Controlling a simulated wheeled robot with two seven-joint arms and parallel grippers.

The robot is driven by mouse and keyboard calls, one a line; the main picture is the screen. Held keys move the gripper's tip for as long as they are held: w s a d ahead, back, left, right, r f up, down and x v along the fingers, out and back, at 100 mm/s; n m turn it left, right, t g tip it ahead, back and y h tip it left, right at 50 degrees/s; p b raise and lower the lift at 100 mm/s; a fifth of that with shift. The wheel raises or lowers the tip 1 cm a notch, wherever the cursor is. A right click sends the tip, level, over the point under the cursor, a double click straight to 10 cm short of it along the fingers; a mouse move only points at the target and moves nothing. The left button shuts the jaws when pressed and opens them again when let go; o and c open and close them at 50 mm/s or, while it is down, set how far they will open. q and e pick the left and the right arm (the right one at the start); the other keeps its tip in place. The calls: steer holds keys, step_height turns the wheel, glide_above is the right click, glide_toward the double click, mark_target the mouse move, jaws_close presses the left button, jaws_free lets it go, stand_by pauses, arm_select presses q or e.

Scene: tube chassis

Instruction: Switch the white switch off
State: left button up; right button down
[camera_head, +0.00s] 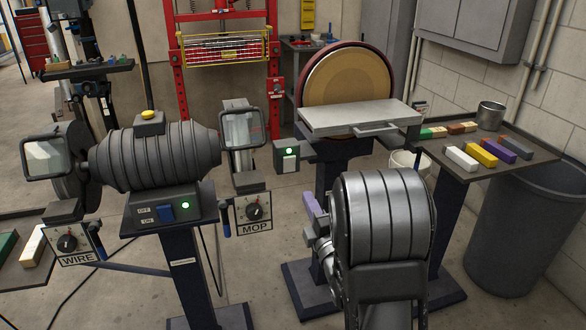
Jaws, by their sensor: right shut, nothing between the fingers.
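The white switch (290,164) is a small pale rocker on a dark box (281,158) fixed at the left of the disc sander's stand. A green lamp (289,151) glows just above it. My right gripper (313,205) is shut and empty, below and slightly right of the switch box, and apart from it in the picture. Its fingers are small and partly hidden by my silver ribbed arm, so their detail is hard to see. My left gripper is out of view.
The disc sander (350,78) has a flat metal table (361,117) jutting out. A buffing machine (155,157) with a blue switch (165,212) stands left. A side table (530,155) with coloured bars and a bin (524,235) are right.

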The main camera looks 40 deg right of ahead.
mark_target(291, 160)
steer(key=b+x, duration=0.1)
steer(key=x, duration=1.2)
steer(key=shift+w+d, duration=0.15)
steer(key=shift+w, duration=0.1)
steer(key=shift+w, duration=0.15)
steer(key=shift+r, duration=0.15)
